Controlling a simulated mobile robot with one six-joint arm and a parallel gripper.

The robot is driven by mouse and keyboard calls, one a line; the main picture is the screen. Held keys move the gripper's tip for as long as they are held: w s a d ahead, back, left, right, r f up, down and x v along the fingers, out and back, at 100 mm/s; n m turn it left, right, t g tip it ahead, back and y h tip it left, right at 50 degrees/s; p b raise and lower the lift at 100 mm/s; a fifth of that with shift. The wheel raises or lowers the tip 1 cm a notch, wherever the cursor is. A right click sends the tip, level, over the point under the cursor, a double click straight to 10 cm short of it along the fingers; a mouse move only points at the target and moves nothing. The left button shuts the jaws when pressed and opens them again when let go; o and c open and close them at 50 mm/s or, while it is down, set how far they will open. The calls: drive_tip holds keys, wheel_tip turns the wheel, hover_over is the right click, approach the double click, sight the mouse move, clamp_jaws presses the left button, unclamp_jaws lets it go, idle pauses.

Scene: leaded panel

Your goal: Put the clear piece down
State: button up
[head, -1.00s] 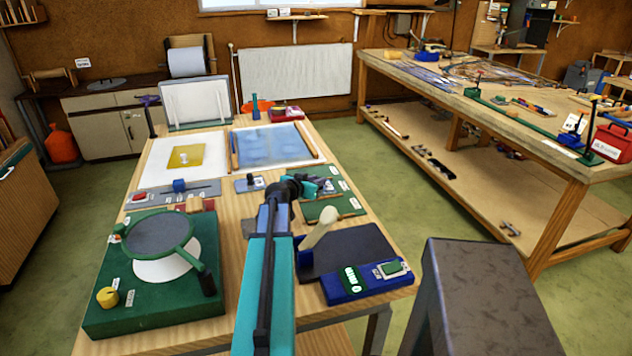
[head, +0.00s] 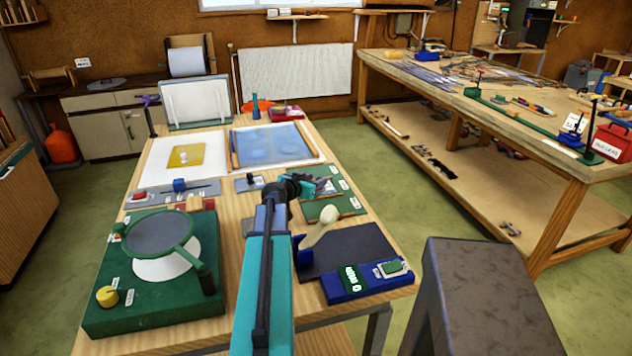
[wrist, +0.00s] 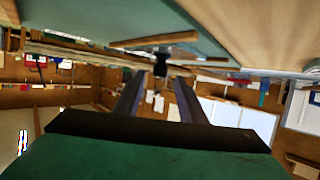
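I cannot surely pick out the clear piece in either view. My gripper (head: 322,187) is low over the green board (head: 340,203) on the right of the near bench, partly hidden by my arm in the head view. In the wrist view my gripper (wrist: 160,80) has its two dark fingers apart. A small dark knob (wrist: 161,63) shows between or just beyond the fingertips, with no clear contact. The green board with wooden strips fills the top of that view.
A blue sheet (head: 275,145) and a white board with a yellow piece (head: 186,155) lie at the back. A grey pad (head: 249,184) with a dark knob is left of my gripper. A green unit with a round plate (head: 158,235) and a blue device (head: 366,281) are nearer.

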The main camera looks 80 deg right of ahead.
drive_tip(key=b+v, duration=0.2)
drive_tip(key=v, duration=0.8)
drive_tip(key=shift+a+r, duration=0.15)
drive_tip(key=shift+a, duration=0.15)
drive_tip(key=shift+w, duration=0.15)
idle(0.5)
